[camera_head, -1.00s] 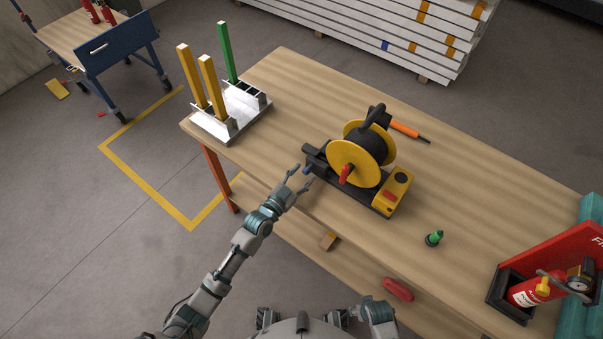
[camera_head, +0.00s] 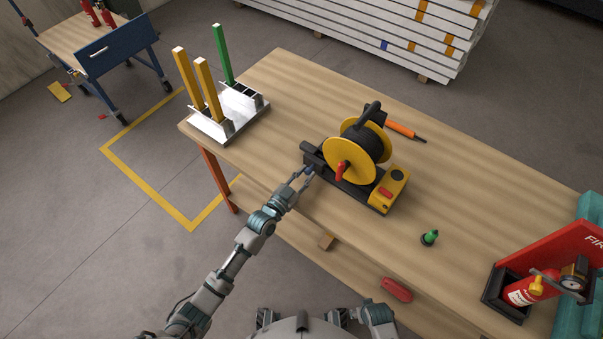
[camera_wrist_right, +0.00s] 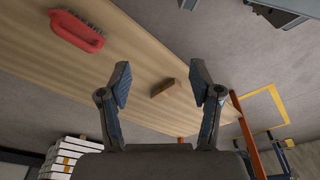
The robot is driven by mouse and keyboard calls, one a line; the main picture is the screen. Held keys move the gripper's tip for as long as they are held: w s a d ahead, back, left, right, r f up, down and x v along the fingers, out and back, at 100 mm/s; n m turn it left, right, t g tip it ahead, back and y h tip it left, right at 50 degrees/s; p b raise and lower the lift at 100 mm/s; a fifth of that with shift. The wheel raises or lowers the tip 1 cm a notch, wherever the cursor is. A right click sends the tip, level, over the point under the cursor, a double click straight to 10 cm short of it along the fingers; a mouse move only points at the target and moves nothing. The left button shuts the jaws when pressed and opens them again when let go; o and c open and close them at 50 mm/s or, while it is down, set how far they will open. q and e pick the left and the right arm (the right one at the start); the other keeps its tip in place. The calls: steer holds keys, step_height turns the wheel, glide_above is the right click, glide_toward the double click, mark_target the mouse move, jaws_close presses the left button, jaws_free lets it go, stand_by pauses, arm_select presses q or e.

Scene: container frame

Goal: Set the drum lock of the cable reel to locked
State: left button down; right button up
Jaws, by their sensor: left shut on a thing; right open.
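The cable reel (camera_head: 376,177) stands on the workbench, with a yellow-flanged drum (camera_head: 351,160), a red crank handle (camera_head: 341,172) and a black base. A small blue part (camera_head: 310,170) shows at the left end of the base, beside a dark block. My left gripper (camera_head: 304,175) is shut on this blue part, which the fingers partly hide. I cannot tell whether it is the drum lock or which setting it has. My right gripper (camera_wrist_right: 162,85) is open and empty in the right wrist view, away from the reel.
A metal rack (camera_head: 224,122) with yellow and green bars stands at the bench's left end. An orange-handled tool (camera_head: 404,131) lies behind the reel. A green-topped item (camera_head: 430,237) and a fire extinguisher (camera_head: 524,292) are to the right. A red brush (camera_wrist_right: 77,32) and wooden block (camera_wrist_right: 164,88) lie lower down.

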arm_select(q)
steer(key=shift+s+d, duration=0.25)
steer(key=shift+d, duration=0.05)
steer(key=shift+a, duration=0.7)
steer(key=c, duration=0.9)
jaws_free()
steer(key=shift+c, duration=0.2)
steer(key=shift+d, duration=0.4)
steer(key=v, duration=1.2)
